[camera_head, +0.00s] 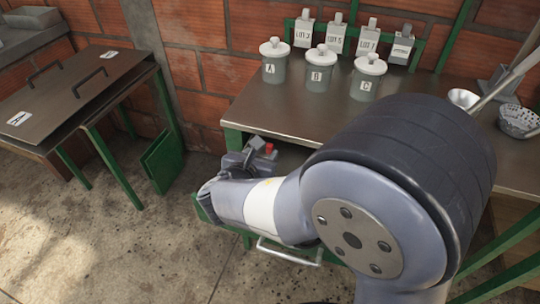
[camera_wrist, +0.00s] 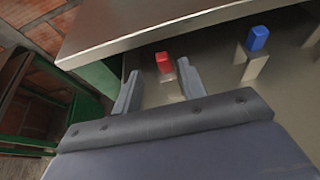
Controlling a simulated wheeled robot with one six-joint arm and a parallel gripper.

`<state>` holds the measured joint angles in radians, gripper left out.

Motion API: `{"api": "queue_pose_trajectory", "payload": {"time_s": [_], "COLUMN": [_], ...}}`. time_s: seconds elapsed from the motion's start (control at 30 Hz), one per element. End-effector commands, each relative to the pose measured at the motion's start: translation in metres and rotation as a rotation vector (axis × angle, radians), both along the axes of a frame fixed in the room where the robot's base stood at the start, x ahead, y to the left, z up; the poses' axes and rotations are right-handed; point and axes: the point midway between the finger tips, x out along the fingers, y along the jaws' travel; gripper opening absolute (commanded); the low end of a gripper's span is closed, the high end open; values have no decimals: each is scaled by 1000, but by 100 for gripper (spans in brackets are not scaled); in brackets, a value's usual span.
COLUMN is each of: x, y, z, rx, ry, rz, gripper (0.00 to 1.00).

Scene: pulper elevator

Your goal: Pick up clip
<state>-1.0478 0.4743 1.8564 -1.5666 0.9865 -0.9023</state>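Two small clip-like pieces with grey metal lower parts show in the wrist view: one with a red top (camera_wrist: 164,62) and one with a blue top (camera_wrist: 257,38). I cannot tell which is the task's clip. My gripper (camera_wrist: 158,72) is open, with its fingers apart on either side of the red piece's line. The red piece stands at or just beyond the fingertips, and I see no grip on it. In the head view the red top (camera_head: 269,148) shows beside my gripper (camera_head: 252,156), below the table's front edge. My arm hides the blue piece there.
The steel table (camera_head: 250,108) overhangs close above the gripper, its edge (camera_wrist: 150,35) crossing the wrist view. A pale handle (camera_head: 290,252) shows below my arm. Jars A (camera_head: 274,62), B (camera_head: 317,70) and C (camera_head: 367,78) stand on the table. A side table (camera_head: 75,90) is at left.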

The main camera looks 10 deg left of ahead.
Motion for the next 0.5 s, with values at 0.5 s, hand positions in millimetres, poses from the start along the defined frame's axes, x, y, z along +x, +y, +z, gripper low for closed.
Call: {"api": "queue_pose_trajectory", "payload": {"time_s": [0.5], "x": [48], "y": [-9], "z": [-20], "rx": [1], "ry": [0], "rz": [0], "gripper": [40]}}
